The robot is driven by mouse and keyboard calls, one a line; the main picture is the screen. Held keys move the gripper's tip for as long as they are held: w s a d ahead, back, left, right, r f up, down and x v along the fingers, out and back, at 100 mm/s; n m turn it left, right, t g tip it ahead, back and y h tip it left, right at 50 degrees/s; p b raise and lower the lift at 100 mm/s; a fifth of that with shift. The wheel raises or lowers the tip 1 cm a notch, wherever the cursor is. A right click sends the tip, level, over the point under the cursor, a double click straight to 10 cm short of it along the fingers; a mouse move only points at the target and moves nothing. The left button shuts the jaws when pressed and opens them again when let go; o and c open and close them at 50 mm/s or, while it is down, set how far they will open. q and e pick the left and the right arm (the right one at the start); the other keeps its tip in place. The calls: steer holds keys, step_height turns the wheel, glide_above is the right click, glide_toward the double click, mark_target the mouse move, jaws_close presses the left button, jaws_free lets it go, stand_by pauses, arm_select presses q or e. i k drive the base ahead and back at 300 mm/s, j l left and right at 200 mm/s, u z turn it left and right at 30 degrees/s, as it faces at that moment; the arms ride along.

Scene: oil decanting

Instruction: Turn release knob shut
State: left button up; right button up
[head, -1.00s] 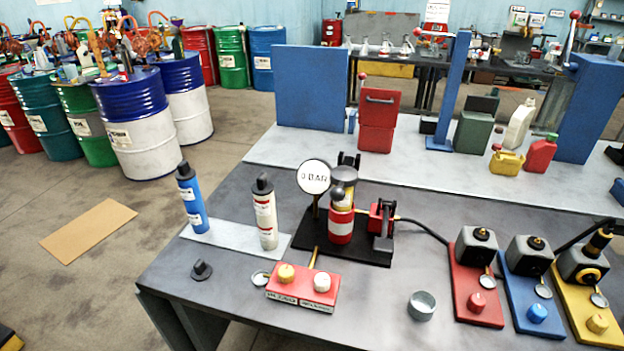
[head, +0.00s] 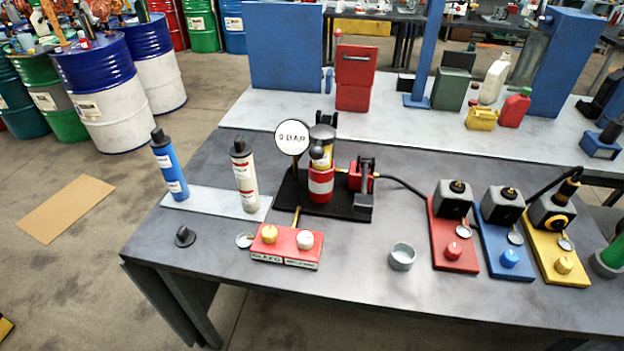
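A red control box (head: 287,246) sits near the front edge of the grey table. It carries a yellow knob (head: 270,234) and a white knob (head: 305,240), with a small label below each. The labels are too small to read surely, so I cannot tell which knob is the release knob or how far either is turned. A black-based press (head: 347,208) stands behind the box with a red-and-white cylinder (head: 321,184) on it. Its round white gauge (head: 292,139) reads 0 BAR. Neither of my grippers is in view.
A blue bottle (head: 170,168) and a cream bottle (head: 244,176) stand left on a pale plate. A small metal cup (head: 402,257) stands right of the box. Red (head: 455,255), blue (head: 505,258) and yellow (head: 556,266) stations fill the right. The front table strip is mostly clear.

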mark_target(306, 239)
steer(key=j+z, duration=0.15)
steer(key=z, duration=0.25)
steer(key=j+z, duration=0.15)
steer(key=z, duration=0.25)
steer(key=j+z, duration=0.15)
steer(key=z, duration=0.2)
steer(key=k+j+z, duration=0.1)
steer(key=z, duration=0.3)
